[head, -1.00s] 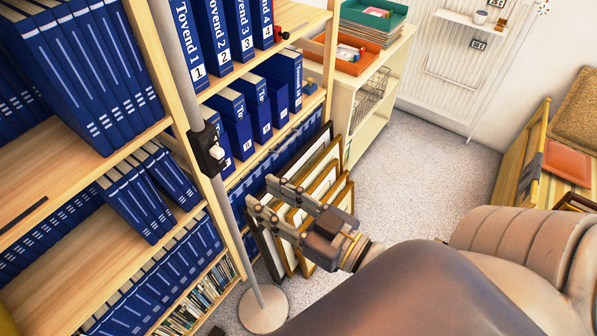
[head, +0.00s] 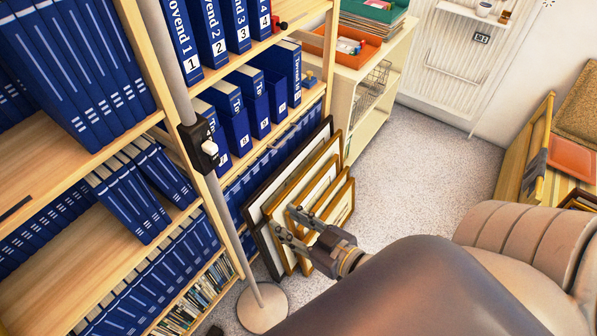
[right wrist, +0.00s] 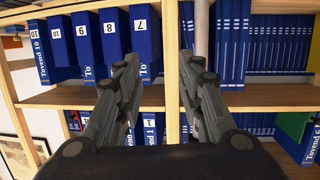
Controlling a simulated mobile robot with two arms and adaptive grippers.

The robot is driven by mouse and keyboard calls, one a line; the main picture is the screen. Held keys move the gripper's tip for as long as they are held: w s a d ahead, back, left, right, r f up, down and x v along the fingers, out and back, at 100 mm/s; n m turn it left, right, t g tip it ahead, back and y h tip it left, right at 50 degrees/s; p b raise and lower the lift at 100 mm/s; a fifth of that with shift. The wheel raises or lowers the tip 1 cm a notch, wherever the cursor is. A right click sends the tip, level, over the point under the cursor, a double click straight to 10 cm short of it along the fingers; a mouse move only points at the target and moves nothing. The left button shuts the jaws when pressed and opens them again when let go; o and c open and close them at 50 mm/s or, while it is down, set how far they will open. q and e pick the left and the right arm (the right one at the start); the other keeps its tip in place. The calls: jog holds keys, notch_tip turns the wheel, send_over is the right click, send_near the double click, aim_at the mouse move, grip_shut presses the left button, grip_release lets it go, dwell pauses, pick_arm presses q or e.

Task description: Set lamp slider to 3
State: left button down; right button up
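The lamp slider is a black box (head: 197,146) on the grey lamp pole (head: 166,55), with a white knob (head: 209,147) on its front. Small white marks sit above the knob, too small to read. The lamp's round pale base (head: 262,308) stands on the floor. My right gripper (head: 286,221) is open and empty, below and right of the slider, apart from it, in front of the framed prints. In the right wrist view its two fingers (right wrist: 158,72) stand apart. Part of the pole (right wrist: 201,30) shows there; the slider does not. My left gripper is not in view.
A wooden shelf (head: 135,150) full of blue binders (head: 212,35) stands right behind the pole. Framed prints (head: 280,190) lean against it. A pale cabinet (head: 380,95) with trays stands farther back. The grey carpet (head: 410,180) is clear in the middle.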

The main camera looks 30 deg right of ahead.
notch_tip(320, 180, down, 7)
jog(key=d+g+b, duration=0.1)
jog(key=d, duration=0.1)
jog(key=shift+w+f+h, duration=0.15)
jog(key=shift+h, duration=0.25)
jog(key=s+d+f+g+h, duration=0.15)
jog(key=s+f, duration=0.25)
jog(key=f, duration=0.5)
jog(key=s+d+f+m+g, duration=0.1)
jog(key=s+f+g, duration=0.2)
jog(key=f, duration=0.7)
jog(key=s+d+f+g+h, duration=0.15)
jog(key=s+f, duration=0.25)
jog(key=f, duration=0.5)
jog(key=s+a+f+g, duration=0.2)
jog(key=s+f+g, duration=0.4)
jog(key=s+f, duration=0.7)
jog(key=s, duration=0.5)
jog(key=shift+a+f+g, duration=0.15)
jog(key=shift+f+g, duration=0.25)
